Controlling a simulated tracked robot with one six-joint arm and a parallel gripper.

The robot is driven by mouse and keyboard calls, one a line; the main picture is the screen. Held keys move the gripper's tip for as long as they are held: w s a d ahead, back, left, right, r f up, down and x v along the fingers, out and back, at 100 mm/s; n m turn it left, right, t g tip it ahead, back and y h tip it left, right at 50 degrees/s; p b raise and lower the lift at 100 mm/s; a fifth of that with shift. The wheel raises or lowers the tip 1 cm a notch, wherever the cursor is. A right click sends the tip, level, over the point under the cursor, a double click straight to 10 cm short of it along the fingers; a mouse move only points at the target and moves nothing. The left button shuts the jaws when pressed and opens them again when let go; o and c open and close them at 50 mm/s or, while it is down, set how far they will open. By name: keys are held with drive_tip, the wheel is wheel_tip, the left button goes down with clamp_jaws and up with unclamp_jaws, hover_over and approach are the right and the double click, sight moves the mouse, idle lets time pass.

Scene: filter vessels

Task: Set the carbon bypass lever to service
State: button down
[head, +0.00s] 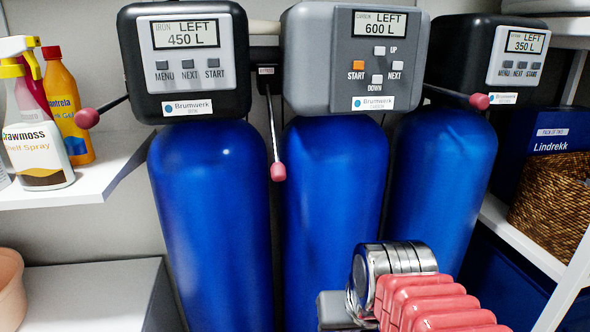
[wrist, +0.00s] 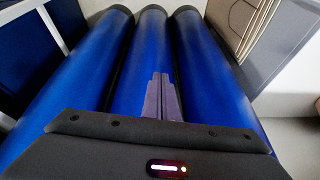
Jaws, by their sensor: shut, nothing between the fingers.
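The carbon vessel's grey control head (head: 347,60) is in the middle of the head view and reads "LEFT 600 L". Beside its left side, a metal lever (head: 273,130) hangs almost straight down from a small dark labelled plate (head: 266,70); the label is too small to read. The lever ends in a pink knob (head: 278,172). My gripper (wrist: 160,77) shows in the wrist view, its fingers together and empty, with the blue vessels beyond. The lever cannot be made out in the wrist view. Part of my arm fills the lower right of the head view.
The iron head (head: 185,60) has a lever with a pink knob (head: 87,118) sticking out left. Another pink-knobbed lever (head: 480,101) stands before the right head (head: 500,60). Bottles (head: 45,120) stand on the left shelf. A wicker basket (head: 550,205) is at right.

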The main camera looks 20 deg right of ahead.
drive_tip(key=w+d+r+m+t+y, duration=0.2)
drive_tip(key=w+d+r+m+y, duration=0.25)
drive_tip(key=r, duration=0.25)
drive_tip(key=w+d+r+m+t+y, duration=0.1)
drive_tip(key=w+d+r+m+y, duration=0.2)
drive_tip(key=w+r+m+y, duration=0.25)
drive_tip(key=a+r+n+t+y, duration=0.1)
drive_tip(key=a+r+n+y, duration=0.1)
drive_tip(key=r, duration=1.2)
drive_tip(key=shift+a+n+y, duration=0.3)
drive_tip(key=shift+a+y, duration=0.4)
drive_tip(key=shift+y, duration=0.2)
drive_tip(key=shift+a+r, duration=0.1)
drive_tip(key=shift+a, duration=0.05)
drive_tip(key=x, duration=1)
